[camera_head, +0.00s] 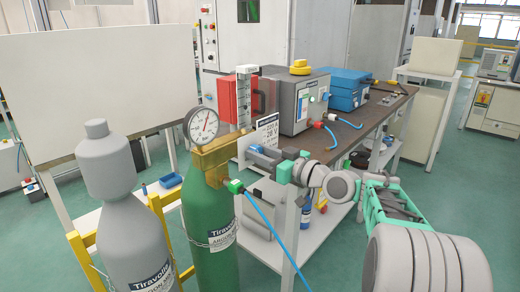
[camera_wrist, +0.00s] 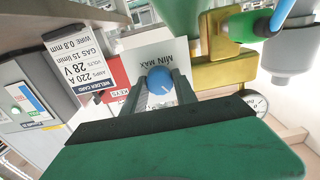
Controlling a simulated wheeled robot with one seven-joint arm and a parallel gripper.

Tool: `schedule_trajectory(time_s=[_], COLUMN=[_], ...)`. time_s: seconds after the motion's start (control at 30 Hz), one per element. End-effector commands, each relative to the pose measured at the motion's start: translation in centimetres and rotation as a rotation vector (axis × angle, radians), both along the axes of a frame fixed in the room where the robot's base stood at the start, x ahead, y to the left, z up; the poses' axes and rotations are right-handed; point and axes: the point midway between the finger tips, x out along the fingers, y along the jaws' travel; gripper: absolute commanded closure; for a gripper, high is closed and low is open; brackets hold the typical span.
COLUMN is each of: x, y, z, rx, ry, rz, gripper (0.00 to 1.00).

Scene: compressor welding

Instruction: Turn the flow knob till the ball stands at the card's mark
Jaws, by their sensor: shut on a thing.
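The blue flow knob (camera_wrist: 160,80) with a white pointer line sits in front of a white plate (camera_wrist: 140,52) marked MIN and MAX. My gripper (camera_wrist: 158,86) is shut on the knob, one finger on each side. The welder card (camera_wrist: 87,62) lists gas 15 l/min. It also shows in the head view (camera_head: 268,132), partly behind my gripper.
A round gauge (camera_head: 202,125) is on the regulator, atop the green cylinder (camera_head: 215,255). A grey cylinder (camera_head: 135,225) stands to its left. A blue hose (camera_head: 272,232) hangs below my gripper. The bench (camera_head: 372,120) with a grey welder (camera_head: 297,98) is behind.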

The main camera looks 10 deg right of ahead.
Motion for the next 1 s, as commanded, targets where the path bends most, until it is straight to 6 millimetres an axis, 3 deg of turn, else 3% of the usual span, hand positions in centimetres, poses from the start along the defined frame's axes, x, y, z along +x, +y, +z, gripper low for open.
schedule_trajectory(time_s=[0.5, 1.0], x=[0.05, 0.07], y=[-0.08, -0.11], z=[0.31, 0.1], rx=[0.35, 0.466], ry=[0.254, 0.336], rz=[-0.001, -0.001], gripper=[1.0, 1.0])
